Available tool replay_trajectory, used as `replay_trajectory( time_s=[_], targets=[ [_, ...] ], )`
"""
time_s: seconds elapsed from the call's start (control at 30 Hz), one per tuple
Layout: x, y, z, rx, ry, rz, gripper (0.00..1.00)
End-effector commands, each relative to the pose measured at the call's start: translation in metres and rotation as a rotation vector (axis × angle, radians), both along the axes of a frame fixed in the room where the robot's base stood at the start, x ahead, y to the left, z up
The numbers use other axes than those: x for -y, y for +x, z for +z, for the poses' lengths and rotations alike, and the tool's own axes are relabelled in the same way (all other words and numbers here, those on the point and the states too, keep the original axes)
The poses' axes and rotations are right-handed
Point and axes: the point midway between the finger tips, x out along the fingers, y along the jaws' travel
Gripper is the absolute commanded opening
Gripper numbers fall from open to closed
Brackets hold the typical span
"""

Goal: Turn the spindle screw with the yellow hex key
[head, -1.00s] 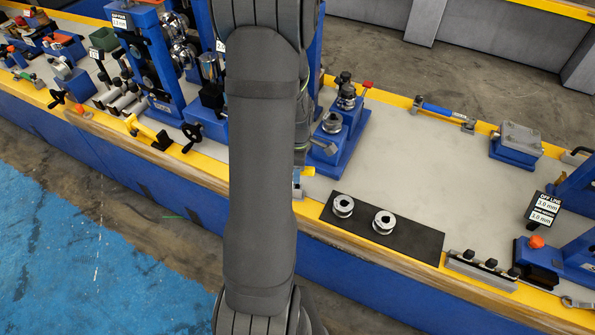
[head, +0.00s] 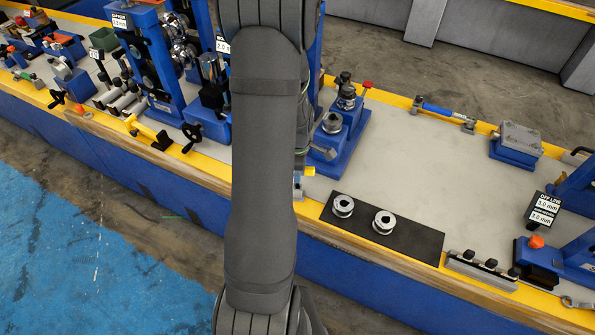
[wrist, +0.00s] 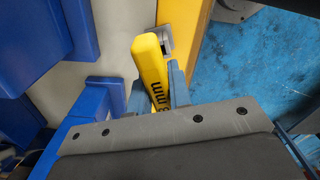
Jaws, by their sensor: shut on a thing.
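The yellow hex key (wrist: 154,72), with black "mm" lettering on its side, is between the blue-grey fingers of my gripper (wrist: 157,92) in the wrist view. My gripper is shut on it. The key points up the picture, towards a small grey metal piece (wrist: 168,40) beside the yellow bench edge; I cannot tell whether they touch. In the head view my arm hides the gripper, and a small yellow piece (head: 308,171) shows just right of the arm. I cannot make out the spindle screw in either view.
Blue machine parts (wrist: 35,45) stand close left of the key in the wrist view. In the head view, a blue stand (head: 340,145) is right of my arm, and a black mat (head: 412,236) with two metal rollers lies nearer the front. The bench middle is clear.

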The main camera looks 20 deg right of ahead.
Motion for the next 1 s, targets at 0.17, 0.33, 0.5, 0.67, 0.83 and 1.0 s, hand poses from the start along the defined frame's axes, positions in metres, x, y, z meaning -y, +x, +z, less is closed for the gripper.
replay_trajectory(
  time_s=[0.17,0.33,0.5,0.67,0.83,1.0],
  targets=[
    [0.0,0.001,0.01,0.002,-0.001,0.0,0.0],
    [0.0,0.001,0.03,0.003,-0.001,0.0,0.0],
    [0.011,-0.016,0.052,0.002,0.0,-0.005,0.0],
    [0.029,-0.043,0.071,0.003,-0.001,-0.006,0.0],
    [0.047,-0.07,0.09,0.002,-0.001,-0.005,0.0],
    [0.059,-0.088,0.103,0.0,0.0,-0.003,0.0]
  ],
)
